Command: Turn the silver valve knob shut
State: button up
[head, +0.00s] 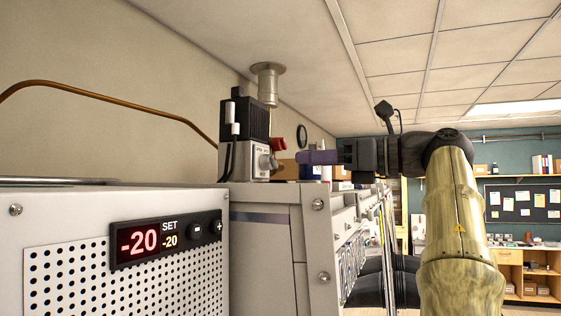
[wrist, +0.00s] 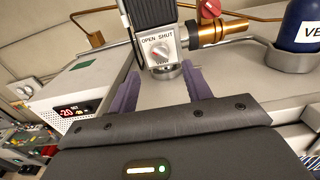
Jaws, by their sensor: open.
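The silver valve knob (wrist: 160,52) sits on a white plate (wrist: 172,40) lettered OPEN on the left and SHUT on the right. It also shows at the front of the black-topped unit in the head view (head: 264,162). I cannot tell clearly which word the knob's mark points to. My gripper (wrist: 161,74) is open and empty, its two purple fingers apart. The knob lies ahead of the fingertips, roughly between them in the wrist view, and does not appear touched. In the head view my gripper (head: 300,157) reaches in from the right, to the right of the knob.
A red handle (wrist: 210,8) and brass pipe fitting (wrist: 222,32) are right of the knob. A dark blue cylinder (wrist: 302,25) stands in a holder farther right. A white cabinet with a red -20 display (head: 138,241) is at the near left. Cabinet tops extend below the valve.

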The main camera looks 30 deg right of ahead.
aim_at(270, 162)
jog(key=p+x, duration=0.1)
jog(key=x, duration=0.6)
jog(key=shift+w+a, duration=0.15)
jog(key=shift+w, duration=0.05)
jog(key=c, duration=1)
